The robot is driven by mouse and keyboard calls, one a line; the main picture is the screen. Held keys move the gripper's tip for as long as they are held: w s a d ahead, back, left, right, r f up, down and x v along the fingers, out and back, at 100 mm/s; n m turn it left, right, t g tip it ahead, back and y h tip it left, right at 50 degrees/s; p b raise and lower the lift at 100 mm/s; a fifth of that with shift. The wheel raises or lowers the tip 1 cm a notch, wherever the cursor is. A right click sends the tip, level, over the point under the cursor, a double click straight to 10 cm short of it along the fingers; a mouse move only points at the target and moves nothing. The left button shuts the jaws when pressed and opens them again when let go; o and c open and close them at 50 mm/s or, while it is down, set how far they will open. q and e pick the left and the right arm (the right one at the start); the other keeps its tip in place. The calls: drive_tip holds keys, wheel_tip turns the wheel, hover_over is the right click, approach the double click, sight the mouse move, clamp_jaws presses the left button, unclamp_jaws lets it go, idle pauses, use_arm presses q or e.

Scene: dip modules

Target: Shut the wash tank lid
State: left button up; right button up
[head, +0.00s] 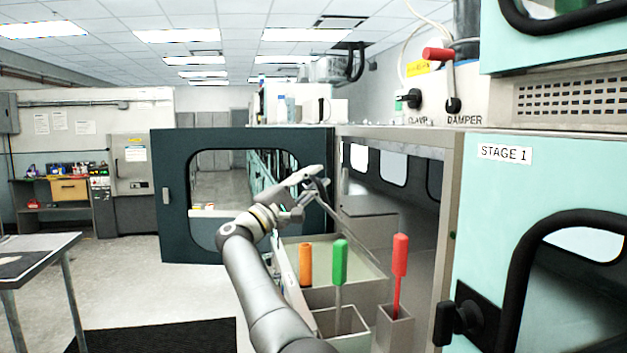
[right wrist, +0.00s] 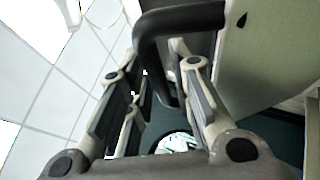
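An open-topped grey tank (head: 362,262) stands in front of the open cabinet bay. A thin pale panel (head: 291,267) stands up at its left side and looks like the raised lid; most of it is hidden behind my arm. My right gripper (head: 322,188) is above the tank's left side, in front of the dark door. In the right wrist view its fingers are apart, with a black bent handle (right wrist: 146,50) between them. The handle runs to a pale panel (right wrist: 270,50) at the right. I cannot tell if the fingers touch it. My left gripper is not in view.
A dark door with a window (head: 175,235) stands open behind my gripper. Orange (head: 305,264), green (head: 340,262) and red (head: 400,256) tool handles stand upright around the tank. The Stage 1 door (head: 482,220) is at the right. The floor at left is mostly clear.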

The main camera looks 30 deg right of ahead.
drive_tip(key=v, duration=1.1)
drive_tip(key=shift+a+f, duration=0.2)
drive_tip(key=shift+a, duration=0.05)
drive_tip(key=shift+c, duration=0.5)
